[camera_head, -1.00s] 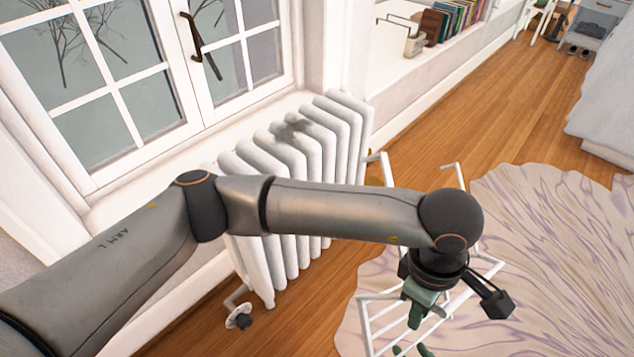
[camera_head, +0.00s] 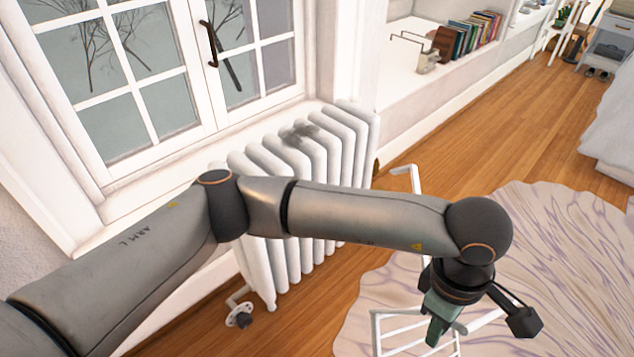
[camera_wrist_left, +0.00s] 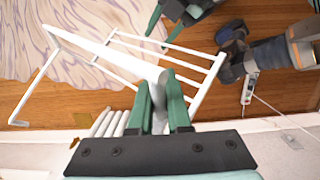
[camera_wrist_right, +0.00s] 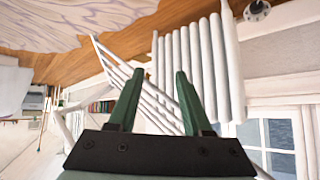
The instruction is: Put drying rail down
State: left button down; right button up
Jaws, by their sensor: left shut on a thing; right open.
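The white drying rail (camera_head: 376,335) is a frame of thin bars, partly hidden by my left arm and cut off by the lower edge in the head view. My left gripper (camera_head: 437,325) is shut on one of its bars. In the left wrist view, the green fingers (camera_wrist_left: 160,85) close around a pale bar and the rail (camera_wrist_left: 95,48) stretches to the upper left. My right gripper (camera_wrist_right: 157,72) is open; the rail (camera_wrist_right: 108,62) shows beyond its fingers, and I cannot tell whether they touch it. Whether the rail's feet touch the floor is hidden.
A white radiator (camera_head: 262,200) stands under the window, close to the rail. A pale patterned rug (camera_head: 560,260) covers the floor on the right. Bare wood floor (camera_head: 480,160) lies beyond. A white plug strip (camera_wrist_left: 250,85) and cable show near my right arm.

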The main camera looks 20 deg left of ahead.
pick_arm(q)
jog(key=shift+a+r, duration=0.1)
dwell(0.3)
jog(key=w+a+r+m+p, duration=0.2)
jog(key=a+r+m+p, duration=0.4)
jog(key=a+r+p, duration=0.4)
jog(key=w+a+r+m+y+p, duration=0.1)
jog(key=w+a+r+m+p, duration=0.2)
jog(key=a+r+p, duration=0.6)
jog(key=a+r+m, duration=0.2)
jog(key=a+r, duration=0.1)
jog(key=a, duration=0.8)
jog(key=shift+w+m+g+p, duration=0.2)
jog(key=shift+m+g+p, duration=0.15)
jog(key=shift+m+g, duration=0.05)
pick_arm(e)
notch_tip(320, 180, up, 15)
jog(key=s+d, duration=0.1)
jog(key=d, duration=0.1)
jog(key=shift+s+d+m+h, duration=0.2)
jog(key=shift+d+m+h, duration=0.1)
jog(key=shift+m+h, duration=0.1)
pick_arm(q)
jog(key=shift+d, duration=0.1)
